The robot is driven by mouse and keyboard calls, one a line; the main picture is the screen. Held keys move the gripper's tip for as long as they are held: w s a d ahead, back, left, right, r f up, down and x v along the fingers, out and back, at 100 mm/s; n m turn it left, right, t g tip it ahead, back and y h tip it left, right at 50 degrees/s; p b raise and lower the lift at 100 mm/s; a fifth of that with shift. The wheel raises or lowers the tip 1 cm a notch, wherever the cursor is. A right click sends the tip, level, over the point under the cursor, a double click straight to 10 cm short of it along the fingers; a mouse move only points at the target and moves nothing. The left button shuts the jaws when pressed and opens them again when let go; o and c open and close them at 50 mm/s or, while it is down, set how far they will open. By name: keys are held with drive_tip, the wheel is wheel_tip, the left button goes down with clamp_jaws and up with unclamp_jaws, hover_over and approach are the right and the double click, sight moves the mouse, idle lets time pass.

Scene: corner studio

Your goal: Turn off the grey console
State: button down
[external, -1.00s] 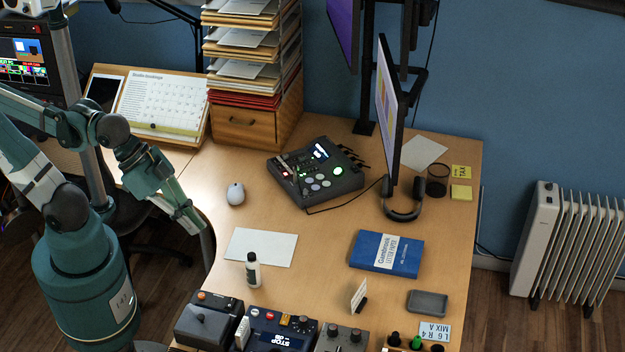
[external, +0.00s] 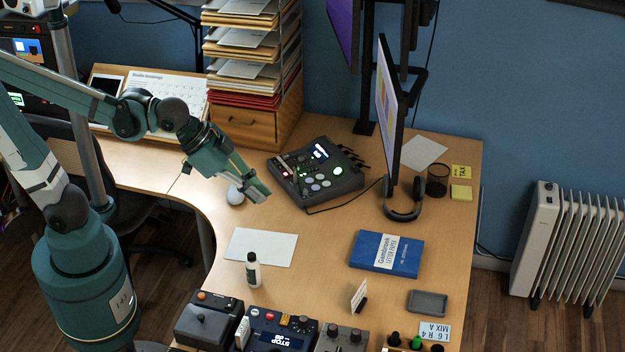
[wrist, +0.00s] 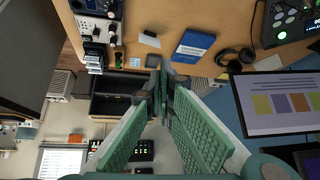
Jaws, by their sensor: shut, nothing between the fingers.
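A dark grey console (external: 315,172) with a lit screen, round buttons and a bright green light sits on the desk in front of the drawer unit. In the wrist view part of this console (wrist: 285,24) shows at the upper right. More grey panels stand at the desk's front edge: one with a lever (external: 208,322) and one with knobs (external: 342,338). I cannot tell which is meant by the name alone. My gripper (external: 262,190) is shut and empty, above the desk just left of the lit console; its fingers (wrist: 165,97) also show in the wrist view.
A mouse (external: 235,194) lies beneath my gripper. A blue device marked STOP (external: 280,332), a bottle (external: 253,270) and a blue book (external: 386,254) are nearer the front. A monitor (external: 388,105) and headphones (external: 403,205) stand right of the console.

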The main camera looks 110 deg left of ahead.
drive_tip(key=w+a+f+n+y, duration=0.15)
drive_tip(key=w+a, duration=0.35)
drive_tip(key=a, duration=0.7)
drive_tip(key=w+a+f+n+y, duration=0.1)
drive_tip(key=w+a+f+n, duration=0.3)
drive_tip(key=a, duration=0.8)
drive_tip(key=a+f+g+y, duration=0.1)
drive_tip(key=a+f, duration=0.4)
drive_tip(key=a, duration=0.8)
drive_tip(key=a+f+y, duration=0.1)
drive_tip(key=a+f, duration=0.4)
drive_tip(key=a, duration=0.8)
drive_tip(key=shift+g, duration=0.4)
drive_tip(key=shift+y, duration=0.25)
drive_tip(key=shift+w+f, duration=0.1)
drive_tip(key=shift+f, duration=0.05)
